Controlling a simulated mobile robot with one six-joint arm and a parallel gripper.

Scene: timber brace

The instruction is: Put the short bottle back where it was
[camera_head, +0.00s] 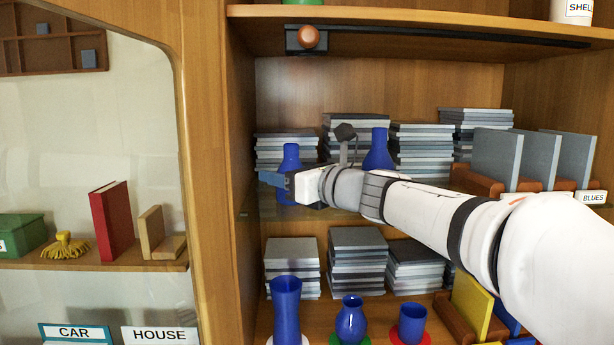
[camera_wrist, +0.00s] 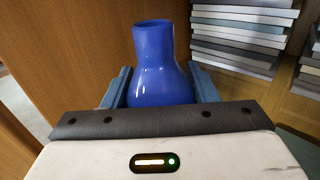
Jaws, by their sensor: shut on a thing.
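My gripper (camera_head: 274,182) reaches in from the right and is shut around a blue bottle (camera_head: 291,158) at the left end of the middle shelf. In the wrist view, the bottle (camera_wrist: 160,78) stands upright between the two blue-grey fingers, its neck and open mouth above them and its base hidden by my gripper. I cannot tell whether its base touches the shelf. A second blue bottle (camera_head: 378,150) stands to the right on the same shelf, its lower part hidden behind my arm.
Stacks of grey slabs (camera_head: 420,145) fill the back of the middle shelf. The cabinet's left side wall (camera_head: 240,165) is close to my gripper. Blue vases (camera_head: 286,300) stand on the shelf below. A rail with an orange knob (camera_head: 309,37) hangs above.

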